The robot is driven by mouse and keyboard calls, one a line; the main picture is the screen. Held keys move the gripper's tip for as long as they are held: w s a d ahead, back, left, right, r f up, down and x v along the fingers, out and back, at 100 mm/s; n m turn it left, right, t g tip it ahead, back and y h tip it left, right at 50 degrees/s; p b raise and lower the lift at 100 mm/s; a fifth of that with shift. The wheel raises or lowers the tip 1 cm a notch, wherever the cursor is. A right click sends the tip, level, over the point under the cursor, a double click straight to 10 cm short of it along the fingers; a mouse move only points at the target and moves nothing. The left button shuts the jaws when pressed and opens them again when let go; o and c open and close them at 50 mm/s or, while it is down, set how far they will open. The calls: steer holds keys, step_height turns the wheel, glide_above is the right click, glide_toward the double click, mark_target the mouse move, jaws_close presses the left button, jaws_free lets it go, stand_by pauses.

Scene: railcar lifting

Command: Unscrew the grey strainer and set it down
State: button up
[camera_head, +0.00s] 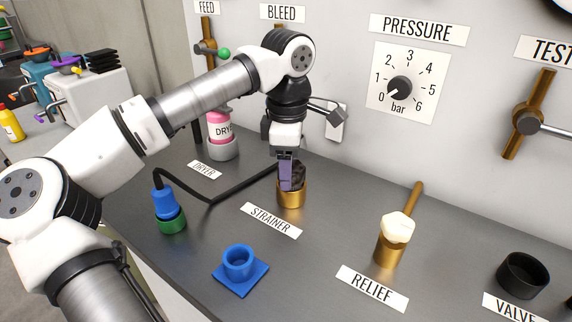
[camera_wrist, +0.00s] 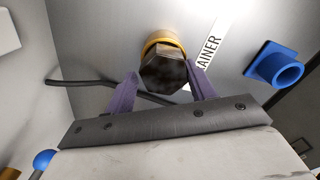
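The grey strainer (camera_wrist: 163,76) is a dark six-sided cap seated in a brass ring (camera_head: 291,198) on the counter, behind the STRAINER label. In the head view its dark top (camera_head: 299,176) is partly hidden by a purple finger. My gripper (camera_head: 287,188) points down at it, its fingertips near the brass rim. In the wrist view the two purple fingers (camera_wrist: 163,70) stand on either side of the cap, very close to its edges. Whether they press on it I cannot tell.
A blue square-based cup (camera_head: 239,265) stands front left of the strainer. A blue plug in a green socket (camera_head: 173,222) has a black cable running behind the strainer. The brass relief valve (camera_head: 391,247) and a black ring (camera_head: 523,275) stand right. Bare counter lies between strainer and relief valve.

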steer(key=shift+a, duration=0.1)
steer(key=shift+r+m+p, duration=0.1)
steer(key=shift+m+p, duration=0.45)
steer(key=shift+m, duration=0.65)
steer(key=m+p, duration=0.1)
steer(key=m, duration=1.1)
steer(key=shift+m+p, duration=0.3)
steer(key=c, duration=0.8)
steer(key=n+b, duration=0.1)
steer(key=n, duration=0.3)
steer(key=shift+a, duration=0.15)
steer(key=n, duration=0.5)
steer(key=shift+a+b, duration=0.1)
steer(key=shift+b, duration=0.3)
